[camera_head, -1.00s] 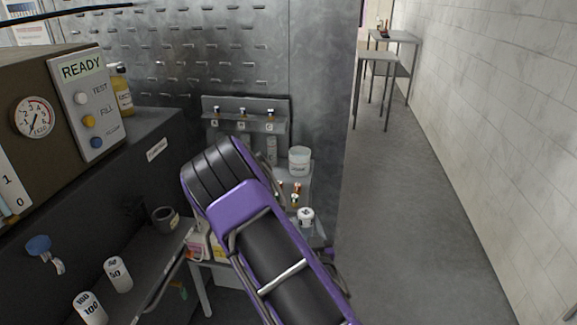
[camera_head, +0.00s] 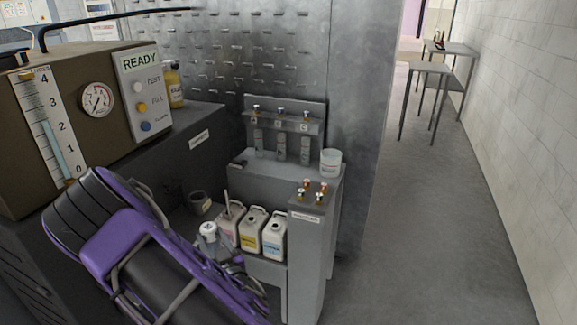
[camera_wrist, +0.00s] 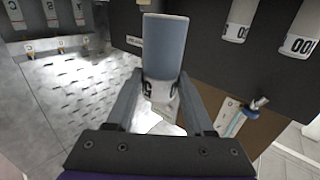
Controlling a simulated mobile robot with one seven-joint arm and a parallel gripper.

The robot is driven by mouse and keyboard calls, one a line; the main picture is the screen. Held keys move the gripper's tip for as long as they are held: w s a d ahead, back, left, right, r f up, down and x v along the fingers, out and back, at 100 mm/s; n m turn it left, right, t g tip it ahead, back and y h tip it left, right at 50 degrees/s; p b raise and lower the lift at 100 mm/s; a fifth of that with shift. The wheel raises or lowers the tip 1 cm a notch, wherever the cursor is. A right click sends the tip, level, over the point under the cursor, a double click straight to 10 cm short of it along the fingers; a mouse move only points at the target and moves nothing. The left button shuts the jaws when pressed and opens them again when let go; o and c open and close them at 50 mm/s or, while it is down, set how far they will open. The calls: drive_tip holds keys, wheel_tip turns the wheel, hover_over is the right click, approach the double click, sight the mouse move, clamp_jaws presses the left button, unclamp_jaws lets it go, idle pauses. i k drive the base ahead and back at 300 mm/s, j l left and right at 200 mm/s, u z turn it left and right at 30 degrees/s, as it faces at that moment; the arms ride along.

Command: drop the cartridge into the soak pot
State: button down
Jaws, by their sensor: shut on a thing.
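My gripper (camera_wrist: 161,100) is shut on a cylinder, the cartridge (camera_wrist: 165,48), with a blue-grey upper part and a white, dark-lettered part between the fingers. In the head view its white end (camera_head: 208,229) shows beside my purple and black arm, which hides most of my gripper. A small dark grey pot (camera_head: 200,203) with a pale label stands on the dark bench, behind the cartridge in the picture. A white tub (camera_head: 331,162) stands on the grey stand to the right. Their labels are too small to read, so I cannot tell which is the soak pot.
Several jugs (camera_head: 249,232) stand right of the cartridge. A grey post (camera_head: 308,250) with small red and brass valves is in front of the stand. The washer (camera_head: 50,115) reads READY at left. White numbered cylinders (camera_wrist: 299,32) show in the wrist view.

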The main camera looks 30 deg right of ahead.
sight(327, 169)
drive_tip(key=l+u, duration=0.2)
drive_tip(key=u, duration=0.15)
drive_tip(key=l+u, duration=0.3)
drive_tip(key=k+l, duration=0.1)
drive_tip(key=l, duration=0.55)
drive_tip(key=k+l, duration=0.1)
drive_tip(key=l, duration=0.6)
